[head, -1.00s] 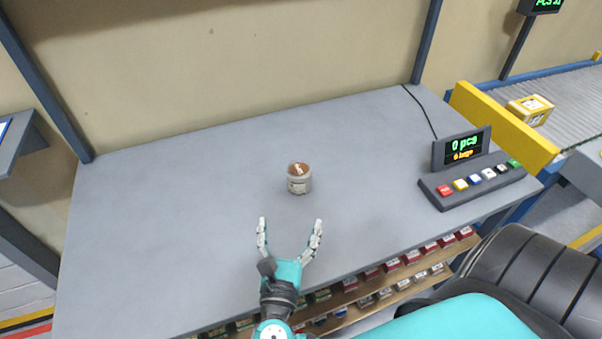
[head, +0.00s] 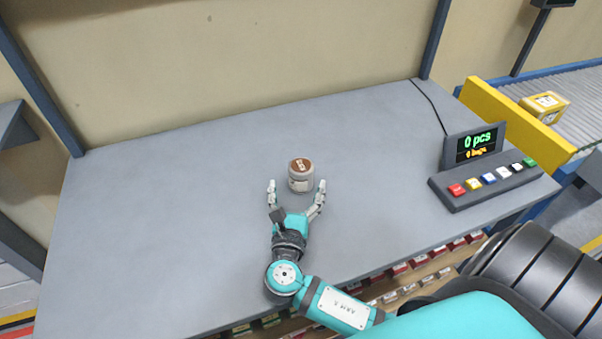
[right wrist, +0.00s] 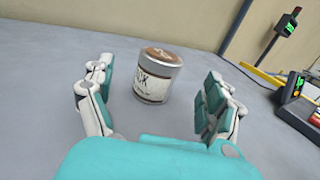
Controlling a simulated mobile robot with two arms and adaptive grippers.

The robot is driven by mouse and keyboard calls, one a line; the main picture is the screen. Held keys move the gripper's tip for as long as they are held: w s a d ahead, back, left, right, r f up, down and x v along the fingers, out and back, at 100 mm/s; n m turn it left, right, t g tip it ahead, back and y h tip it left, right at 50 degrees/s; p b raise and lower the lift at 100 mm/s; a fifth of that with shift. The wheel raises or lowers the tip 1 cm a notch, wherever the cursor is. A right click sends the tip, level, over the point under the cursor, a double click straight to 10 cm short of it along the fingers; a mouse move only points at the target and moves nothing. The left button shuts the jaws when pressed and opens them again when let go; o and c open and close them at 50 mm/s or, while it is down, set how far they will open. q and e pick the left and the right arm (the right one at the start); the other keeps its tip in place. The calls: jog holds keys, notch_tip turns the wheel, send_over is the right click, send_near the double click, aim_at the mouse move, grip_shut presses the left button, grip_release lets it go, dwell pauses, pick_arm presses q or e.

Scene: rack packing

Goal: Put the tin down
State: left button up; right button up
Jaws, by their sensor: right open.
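A small round tin (head: 300,176) with a brown top and a pale label stands upright on the grey table (head: 180,210). It also shows in the right wrist view (right wrist: 156,80), just ahead of the fingers and near the middle of the gap. My right gripper (head: 297,186) is open and empty, its two fingers spread on the near side of the tin. The fingers look apart from the tin. My left gripper is not in view.
A counter display with a row of coloured buttons (head: 487,185) stands at the table's right. A yellow barrier (head: 515,115) and a conveyor with a yellow box (head: 543,105) lie beyond. Shelves of small boxes (head: 400,285) sit below the front edge. The table's left side is clear.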

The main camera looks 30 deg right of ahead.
aim_at(302, 158)
jog(key=x, duration=0.7)
jog(key=shift+d+p, duration=0.2)
jog(key=shift+p, duration=0.15)
jog(key=shift+c, duration=0.4)
jog(key=c, duration=1.4)
jog(key=shift+r, duration=0.15)
